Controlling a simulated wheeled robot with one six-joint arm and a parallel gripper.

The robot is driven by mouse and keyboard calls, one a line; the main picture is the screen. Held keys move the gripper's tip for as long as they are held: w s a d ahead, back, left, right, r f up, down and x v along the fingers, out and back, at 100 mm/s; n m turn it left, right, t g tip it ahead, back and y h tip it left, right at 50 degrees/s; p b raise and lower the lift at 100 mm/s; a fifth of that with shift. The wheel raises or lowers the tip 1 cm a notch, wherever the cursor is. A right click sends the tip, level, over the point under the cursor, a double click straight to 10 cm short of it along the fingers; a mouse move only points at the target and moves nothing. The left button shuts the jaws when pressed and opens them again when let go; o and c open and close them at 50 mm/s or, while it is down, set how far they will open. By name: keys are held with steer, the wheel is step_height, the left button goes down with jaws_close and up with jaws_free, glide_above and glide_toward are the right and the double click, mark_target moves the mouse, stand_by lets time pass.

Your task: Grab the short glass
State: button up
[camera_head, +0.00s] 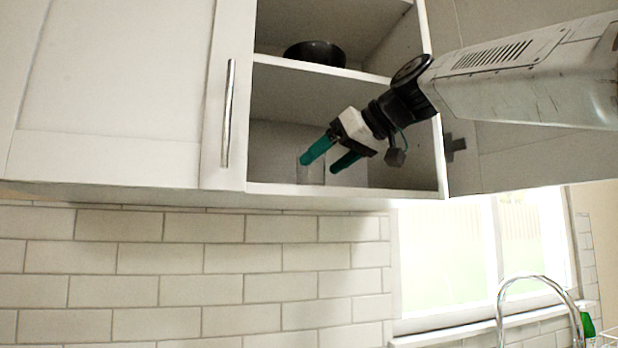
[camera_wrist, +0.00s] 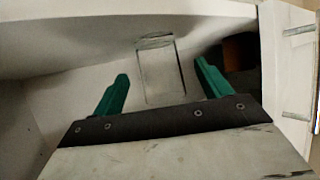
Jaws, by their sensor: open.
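A short clear glass (camera_head: 311,172) stands on the lower shelf of the open wall cabinet, near its front edge. It is faint against the pale cabinet interior, and my gripper covers part of it in the head view. In the wrist view the glass (camera_wrist: 160,72) shows ahead, between the two green fingers and a little beyond their tips. My gripper (camera_head: 322,158) is open and empty, reaching into the lower compartment from the right. Its spread fingers also show in the wrist view (camera_wrist: 160,70). I cannot tell whether a finger touches the glass.
A dark bowl (camera_head: 314,53) sits on the middle shelf (camera_head: 345,73) above my gripper. The closed left cabinet door (camera_head: 110,90) and the cabinet's right side wall (camera_head: 428,150) flank the opening. A faucet (camera_head: 535,285) and a window (camera_head: 480,255) are lower right.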

mark_target(311, 174)
steer(key=x, duration=0.5)
steer(key=shift+d, duration=0.1)
steer(key=c, duration=1.2)
steer(key=shift+c, duration=0.3)
